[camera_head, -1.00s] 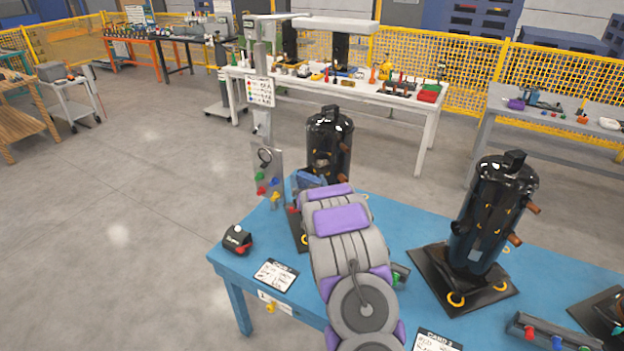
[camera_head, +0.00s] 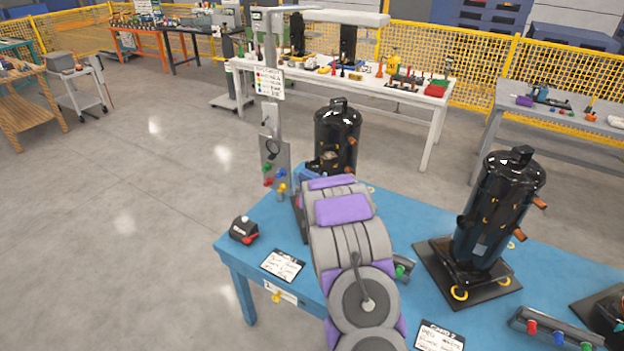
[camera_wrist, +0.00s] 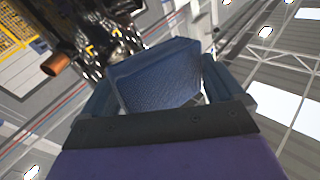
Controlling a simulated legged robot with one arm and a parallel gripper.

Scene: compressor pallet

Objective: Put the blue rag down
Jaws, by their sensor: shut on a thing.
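The blue rag (camera_wrist: 168,78) shows in the wrist view as a textured blue sheet between the fingers of my gripper (camera_wrist: 165,92). My gripper is shut on it. In the head view, my own arm hides most of the gripper, and only a small bit of blue shows past the arm's end, beside the left black compressor (camera_head: 337,132). That compressor stands upright on the blue table (camera_head: 400,215). It also shows in the wrist view (camera_wrist: 98,28), dark with a copper pipe stub, close to the gripper at upper left. Whether the rag touches anything is hidden.
A second black compressor (camera_head: 497,212) stands on a dark base plate to the right. A black box with a red part (camera_head: 243,230) and a white card (camera_head: 283,266) lie at the table's left end. A post with a panel (camera_head: 275,160) rises behind the table's left corner.

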